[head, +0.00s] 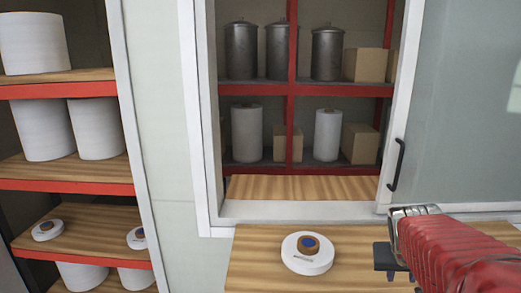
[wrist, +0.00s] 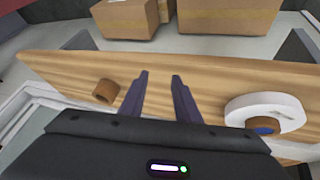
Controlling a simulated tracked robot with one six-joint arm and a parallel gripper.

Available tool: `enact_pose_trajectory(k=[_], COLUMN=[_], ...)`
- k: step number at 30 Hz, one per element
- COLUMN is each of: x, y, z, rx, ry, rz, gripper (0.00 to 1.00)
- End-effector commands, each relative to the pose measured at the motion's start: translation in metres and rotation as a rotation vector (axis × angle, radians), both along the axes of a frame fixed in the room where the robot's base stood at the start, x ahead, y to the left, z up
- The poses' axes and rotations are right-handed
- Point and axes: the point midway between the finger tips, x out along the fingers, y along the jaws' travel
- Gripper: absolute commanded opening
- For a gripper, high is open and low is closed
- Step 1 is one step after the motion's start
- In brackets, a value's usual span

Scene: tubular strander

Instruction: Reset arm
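My gripper (wrist: 156,74) is open in the wrist view, with its two dark fingers apart and nothing between them. They reach over a wooden shelf board (wrist: 215,75). In the head view my red-sleeved arm comes in from the lower right; the fingers cannot be made out clearly there. A white disc (head: 296,262) with a brown core and blue centre lies on the wooden board in front of the cabinet opening.
A sliding glass door (head: 462,110) with a black handle (head: 396,165) stands at the right. Behind the opening, red-framed shelves hold metal canisters (head: 241,52), white rolls (head: 327,135) and cardboard boxes (head: 364,65). A left rack holds large white rolls (head: 34,45) and small discs (head: 47,230).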

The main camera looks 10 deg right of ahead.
Motion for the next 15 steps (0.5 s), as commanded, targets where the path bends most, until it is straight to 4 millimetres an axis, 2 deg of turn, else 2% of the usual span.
enact_pose_trajectory(k=[1,6,12,15], x=[-0.005,-0.025,-0.048,-0.055], y=[0.027,0.107,0.184,0.214], z=[-0.003,-0.015,-0.02,-0.019], rx=[0.031,0.136,0.221,0.237], ry=[0.016,0.065,0.078,0.058], rz=[0.032,0.129,0.249,0.312], gripper=[0.29,0.29,0.29,0.29])
